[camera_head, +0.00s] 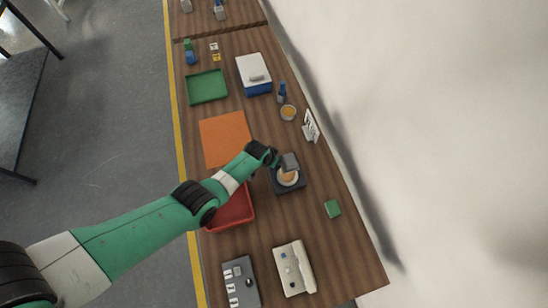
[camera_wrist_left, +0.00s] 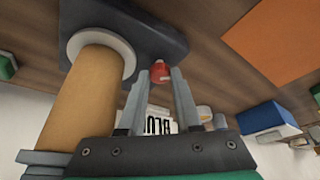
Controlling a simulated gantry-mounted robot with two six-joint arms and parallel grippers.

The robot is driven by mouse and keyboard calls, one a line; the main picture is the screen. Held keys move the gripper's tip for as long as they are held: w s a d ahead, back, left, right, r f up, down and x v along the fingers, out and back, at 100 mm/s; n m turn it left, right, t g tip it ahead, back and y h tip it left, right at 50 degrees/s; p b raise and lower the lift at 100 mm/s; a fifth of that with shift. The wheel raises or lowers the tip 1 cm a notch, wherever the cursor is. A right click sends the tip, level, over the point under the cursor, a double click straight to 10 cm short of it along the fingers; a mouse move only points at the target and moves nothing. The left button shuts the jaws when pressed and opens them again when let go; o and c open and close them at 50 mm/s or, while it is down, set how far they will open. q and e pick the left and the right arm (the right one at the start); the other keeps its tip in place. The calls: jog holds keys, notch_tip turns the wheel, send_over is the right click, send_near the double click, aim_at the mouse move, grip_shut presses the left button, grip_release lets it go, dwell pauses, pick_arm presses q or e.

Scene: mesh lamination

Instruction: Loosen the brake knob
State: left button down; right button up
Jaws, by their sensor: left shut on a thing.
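The red brake knob (camera_wrist_left: 160,71) sits at the edge of the dark device base (camera_wrist_left: 128,24). My left gripper (camera_wrist_left: 159,80) is around the knob, with one fingertip on each side, shut on it. A tan roll with a pale ring (camera_wrist_left: 82,100) stands on the base beside the gripper. In the head view, my left gripper (camera_head: 289,161) is over the dark base (camera_head: 291,190) and partly covers the roll (camera_head: 287,177). The knob cannot be made out there. My right gripper is in neither view.
A red tray (camera_head: 249,229) lies partly under my left arm. An orange mat (camera_head: 225,138), green tray (camera_head: 207,87) and blue-white box (camera_head: 254,73) lie farther back. A lettered sign (camera_head: 311,126) stands near the wall.

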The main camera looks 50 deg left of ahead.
pick_arm(q)
jog(key=c, duration=0.6)
grip_release()
jog(key=shift+r, duration=0.1)
jog(key=shift+s+r+p, duration=0.1)
jog(key=shift+r+p, duration=0.25)
jog(key=shift+p, duration=0.15)
jog(key=p+v, duration=1)
jog(key=p, duration=0.1)
jog(key=shift+s+r, duration=0.2)
jog(key=shift+r, duration=0.1)
